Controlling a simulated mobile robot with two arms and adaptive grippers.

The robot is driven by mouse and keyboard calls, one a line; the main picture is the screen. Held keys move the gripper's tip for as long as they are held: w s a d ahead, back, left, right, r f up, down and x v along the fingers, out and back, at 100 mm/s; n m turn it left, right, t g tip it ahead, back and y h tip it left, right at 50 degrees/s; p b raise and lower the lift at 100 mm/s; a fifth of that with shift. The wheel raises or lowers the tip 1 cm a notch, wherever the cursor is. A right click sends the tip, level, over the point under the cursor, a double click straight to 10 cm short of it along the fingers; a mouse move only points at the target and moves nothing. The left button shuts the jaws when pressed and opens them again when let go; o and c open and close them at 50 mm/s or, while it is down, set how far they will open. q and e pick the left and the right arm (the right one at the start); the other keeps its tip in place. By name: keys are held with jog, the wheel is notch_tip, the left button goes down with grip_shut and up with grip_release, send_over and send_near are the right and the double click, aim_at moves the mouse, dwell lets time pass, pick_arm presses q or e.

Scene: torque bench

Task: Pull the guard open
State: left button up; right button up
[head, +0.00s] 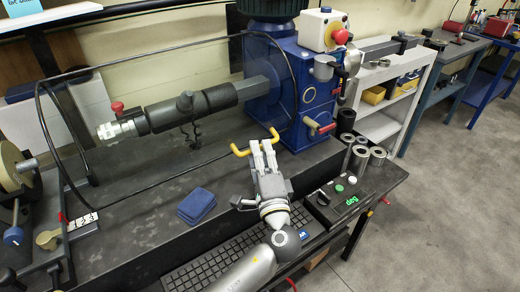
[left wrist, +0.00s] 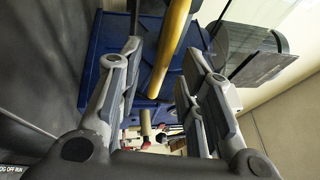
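The guard (head: 160,167) is a clear panel in a thin black frame, standing down in front of the machine's shaft. Its yellow handle (head: 240,152) sits at the lower right of the frame. My left gripper (head: 263,144) reaches up to the handle from the front, with its fingertips at the bar. In the left wrist view the yellow handle (left wrist: 171,48) runs between the two spread fingers of the left gripper (left wrist: 160,70). Clear gaps show on both sides of the bar, so the fingers are not closed on it. My right gripper is not in view.
A blue machine housing (head: 262,95) with a red button (head: 340,37) stands behind the handle. Open floor is at the right.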

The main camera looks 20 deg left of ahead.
pick_arm(q)
jog(key=shift+w+a, duration=0.15)
jog(key=shift+w, duration=0.1)
jog(key=c, duration=0.4)
grip_shut()
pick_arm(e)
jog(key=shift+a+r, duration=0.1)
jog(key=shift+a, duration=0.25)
pick_arm(q)
jog(key=shift+r, duration=0.1)
